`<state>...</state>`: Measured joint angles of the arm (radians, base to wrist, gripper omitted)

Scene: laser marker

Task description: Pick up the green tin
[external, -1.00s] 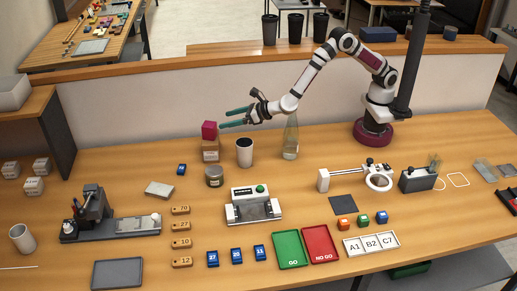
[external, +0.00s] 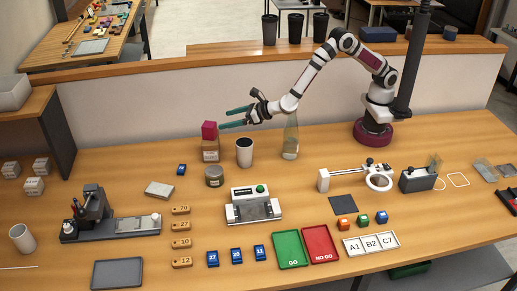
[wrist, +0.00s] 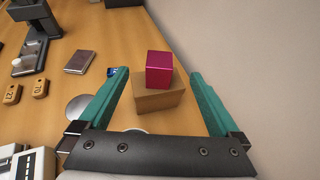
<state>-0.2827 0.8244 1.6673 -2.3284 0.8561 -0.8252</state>
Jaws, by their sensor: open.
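The green tin (external: 214,177) is a short, round, dark grey-green tin with a paler lid. It stands upright on the table in front of the cardboard box and left of the white cup. In the wrist view a round grey lid (wrist: 80,106), most likely the tin's, is partly hidden by the left finger. My gripper (external: 225,119) is open and empty, with teal fingers spread. It is raised above the table, behind and above the tin, and its fingertips point left near a magenta cube. It does not touch the tin.
The magenta cube (external: 209,130) sits on the cardboard box (external: 210,150). The white cup (external: 245,153) with dark contents and a glass bottle (external: 290,140) stand nearby. A fixture with a green button (external: 253,205) is in front. A grey block (external: 159,189) lies left of the tin.

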